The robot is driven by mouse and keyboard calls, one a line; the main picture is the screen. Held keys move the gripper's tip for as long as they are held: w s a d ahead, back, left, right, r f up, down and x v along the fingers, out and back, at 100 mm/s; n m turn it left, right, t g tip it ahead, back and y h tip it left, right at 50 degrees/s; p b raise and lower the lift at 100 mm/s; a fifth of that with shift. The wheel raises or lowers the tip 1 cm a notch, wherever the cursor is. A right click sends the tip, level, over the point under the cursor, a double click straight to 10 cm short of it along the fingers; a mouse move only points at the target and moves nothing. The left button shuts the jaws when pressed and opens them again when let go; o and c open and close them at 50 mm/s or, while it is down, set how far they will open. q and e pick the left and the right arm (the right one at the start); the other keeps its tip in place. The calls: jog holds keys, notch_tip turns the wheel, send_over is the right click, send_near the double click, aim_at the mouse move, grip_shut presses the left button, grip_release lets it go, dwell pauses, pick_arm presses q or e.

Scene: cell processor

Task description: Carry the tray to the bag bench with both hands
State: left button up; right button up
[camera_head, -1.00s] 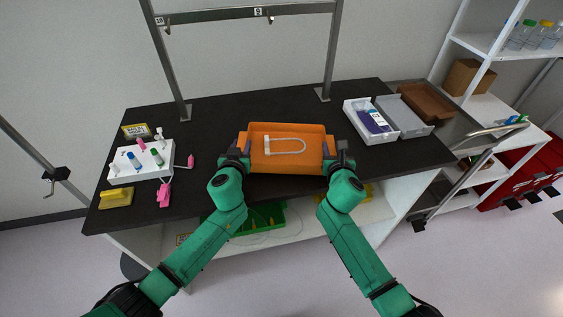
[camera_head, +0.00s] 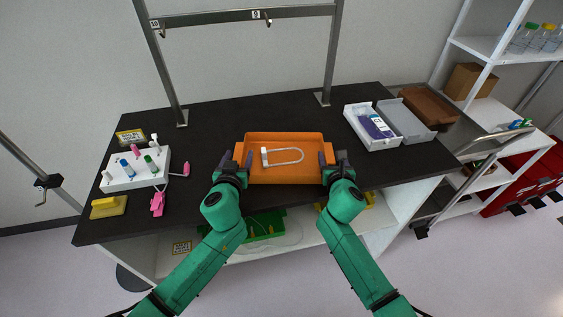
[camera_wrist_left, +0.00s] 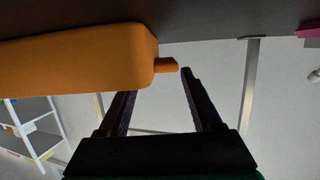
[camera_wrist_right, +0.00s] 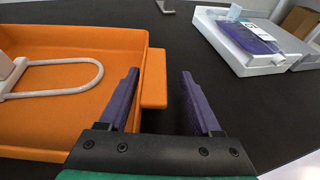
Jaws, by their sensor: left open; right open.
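The orange tray (camera_head: 285,178) sits on the dark bench top with a white looped item (camera_head: 284,156) lying in it. My left gripper (camera_head: 236,160) is open at the tray's left end. In the left wrist view its fingers (camera_wrist_left: 160,85) are spread, with the tray's tab handle (camera_wrist_left: 167,66) near the tips. My right gripper (camera_head: 331,162) is open at the tray's right end. In the right wrist view its purple fingers (camera_wrist_right: 160,90) stand either side of the tray's right tab handle (camera_wrist_right: 154,78). Neither gripper is closed on the tray.
A white rack (camera_head: 134,170) with coloured-capped tubes and a yellow block (camera_head: 109,207) stand on the left. An open white box (camera_head: 371,128) with a purple-and-white pack, a grey tray (camera_head: 407,114) and a brown tray (camera_head: 430,106) are on the right. A metal frame (camera_head: 240,15) rises behind.

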pick_arm(q)
jog(key=v, duration=0.6)
jog(key=shift+s+a+r, duration=0.15)
jog(key=shift+s+r, duration=0.05)
jog(key=shift+s, duration=0.15)
pick_arm(e)
jog(key=shift+s+a+r, duration=0.2)
jog(key=shift+s+r, duration=0.15)
jog(key=shift+s, duration=0.3)
pick_arm(q)
jog(key=shift+w, duration=0.1)
pick_arm(e)
jog(key=shift+s, duration=0.1)
pick_arm(q)
jog(key=shift+r, duration=0.2)
jog(key=shift+w, duration=0.15)
jog(key=shift+f, duration=0.1)
pick_arm(e)
jog(key=v, duration=1.1)
jog(key=shift+s, duration=0.4)
